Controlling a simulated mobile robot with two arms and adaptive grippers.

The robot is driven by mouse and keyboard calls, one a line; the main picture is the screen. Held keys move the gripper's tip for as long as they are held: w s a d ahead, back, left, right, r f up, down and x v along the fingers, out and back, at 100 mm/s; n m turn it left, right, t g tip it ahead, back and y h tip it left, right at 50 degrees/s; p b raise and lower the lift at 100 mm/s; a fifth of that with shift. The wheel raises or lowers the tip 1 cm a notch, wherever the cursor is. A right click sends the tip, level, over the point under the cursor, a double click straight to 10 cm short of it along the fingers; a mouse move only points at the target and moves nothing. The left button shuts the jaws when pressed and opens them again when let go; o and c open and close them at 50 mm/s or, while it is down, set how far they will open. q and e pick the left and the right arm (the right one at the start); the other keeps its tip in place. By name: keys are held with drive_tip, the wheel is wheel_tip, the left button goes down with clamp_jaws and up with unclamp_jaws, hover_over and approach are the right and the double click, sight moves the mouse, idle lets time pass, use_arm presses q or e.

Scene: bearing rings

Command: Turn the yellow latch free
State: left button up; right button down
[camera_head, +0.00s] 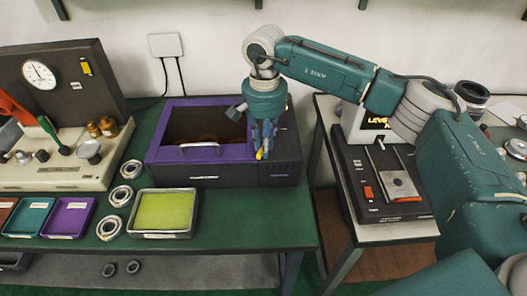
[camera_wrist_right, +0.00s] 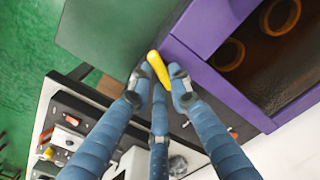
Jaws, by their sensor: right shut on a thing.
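The yellow latch (camera_head: 259,154) is a small yellow lever at the front right of the purple and black box (camera_head: 168,151). My right gripper (camera_head: 264,136) points down over it, with its blue fingers around it. In the right wrist view the yellow latch (camera_wrist_right: 159,69) lies between the fingertips of my right gripper (camera_wrist_right: 157,84), which is shut on it. Its lower end is hidden by the fingers. The purple box (camera_wrist_right: 202,28) shows beside it, with ring shapes inside. My left gripper is not in view.
Bearing rings (camera_head: 108,227) stand left of the box. A tray with a yellow-green pad (camera_head: 164,211) lies in front. A tester with a gauge (camera_head: 40,73) is at left. A black device (camera_head: 382,182) sits on the right table. The green table's front right is clear.

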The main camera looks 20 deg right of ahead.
drive_tip(key=n+b, duration=0.1)
drive_tip(key=n, duration=0.1)
drive_tip(key=shift+d+n, duration=0.1)
drive_tip(key=shift+n, duration=0.2)
drive_tip(key=shift+d+n+b, duration=0.1)
drive_tip(key=shift+n+b, duration=0.65)
drive_tip(key=shift+n, duration=0.35)
drive_tip(key=shift+r, duration=0.1)
drive_tip(key=shift+w, duration=0.1)
drive_tip(key=c, duration=1.6)
unclamp_jaws()
wheel_tip(320, 180, up, 12)
